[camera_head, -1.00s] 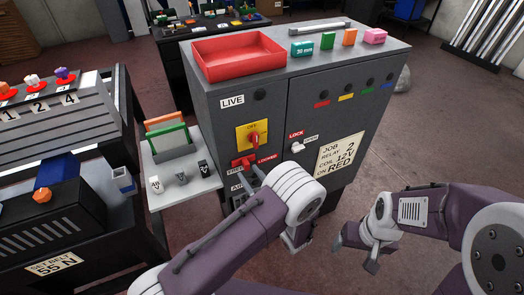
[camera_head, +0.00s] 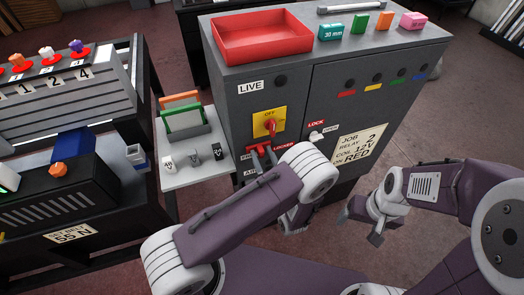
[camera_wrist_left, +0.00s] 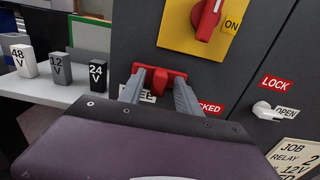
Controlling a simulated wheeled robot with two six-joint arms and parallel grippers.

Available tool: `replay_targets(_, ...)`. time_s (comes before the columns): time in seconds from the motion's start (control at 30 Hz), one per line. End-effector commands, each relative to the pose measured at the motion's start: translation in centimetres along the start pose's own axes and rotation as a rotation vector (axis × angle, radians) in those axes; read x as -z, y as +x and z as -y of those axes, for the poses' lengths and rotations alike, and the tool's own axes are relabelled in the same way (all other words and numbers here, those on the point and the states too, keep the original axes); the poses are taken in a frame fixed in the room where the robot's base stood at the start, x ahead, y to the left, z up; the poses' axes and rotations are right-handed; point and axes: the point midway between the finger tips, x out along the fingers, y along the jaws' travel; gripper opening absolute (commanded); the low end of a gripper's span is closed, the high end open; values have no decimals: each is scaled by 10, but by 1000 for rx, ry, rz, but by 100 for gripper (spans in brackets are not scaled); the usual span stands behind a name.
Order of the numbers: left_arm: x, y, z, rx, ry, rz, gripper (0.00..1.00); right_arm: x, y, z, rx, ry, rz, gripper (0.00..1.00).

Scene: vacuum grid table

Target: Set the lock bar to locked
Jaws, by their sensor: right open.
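The red lock bar (camera_wrist_left: 158,79) is on the front of the dark grey cabinet, below the yellow switch plate. My left gripper (camera_wrist_left: 158,88) reaches it, with its two grey fingers apart on either side of the bar's middle part; I cannot tell whether they touch it. The "LOCKED" label (camera_wrist_left: 210,107) is right of the fingers. In the head view the bar (camera_head: 257,151) is partly hidden by my left gripper (camera_head: 265,158).
A red rotary switch (camera_head: 269,125) sits just above the bar. A white LOCK/OPEN knob (camera_head: 317,137) is to the right. A small side table (camera_head: 200,180) with several marked blocks stands left of the cabinet (camera_head: 222,105).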

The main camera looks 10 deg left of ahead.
Motion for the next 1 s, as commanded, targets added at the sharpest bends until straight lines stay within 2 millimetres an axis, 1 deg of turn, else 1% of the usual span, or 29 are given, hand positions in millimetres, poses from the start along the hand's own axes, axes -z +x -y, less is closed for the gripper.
replay_targets(0.1,0,0,0,-1,0,0,40,0,0,0,0,0,0,79)
replay_targets(0.13,0,0,0,-1,0,0,34,0,0,0,0,0,0,79)
replay_targets(0.17,0,0,0,-1,0,0,26,0,0,0,0,0,0,79)
replay_targets(0.2,0,0,0,-1,0,0,15,0,0,0,0,0,0,79)
replay_targets(0.27,0,0,0,-1,0,0,0,0,0,0,0,0,0,79)
replay_targets(1.0,0,0,0,-2,0,0,0,0,0,0,0,0,0,79)
